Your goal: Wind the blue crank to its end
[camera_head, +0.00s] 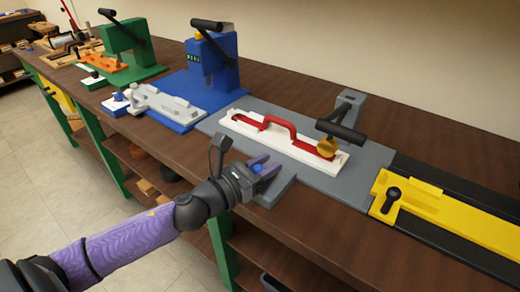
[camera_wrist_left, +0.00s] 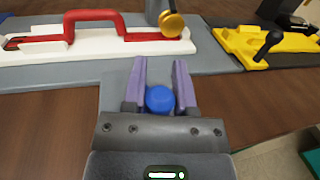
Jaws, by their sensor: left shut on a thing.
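The blue crank shows only as a round blue knob (camera_wrist_left: 160,98) between the purple fingers in the left wrist view. A small part of the knob (camera_head: 257,168) also shows in the head view. My left gripper (camera_head: 261,165) is shut on this knob, at the front edge of the grey base plate (camera_head: 228,118). The rest of the crank is hidden under the gripper, so I cannot tell its angle. My right gripper is in neither view.
On the plate, a white tray (camera_head: 238,124) holds a red handled piece (camera_head: 279,123), under a grey press with a black lever (camera_head: 341,131) and a gold tip (camera_head: 326,148). A yellow fixture (camera_head: 430,204) stands right; blue (camera_head: 213,68) and green (camera_head: 128,42) stations stand left.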

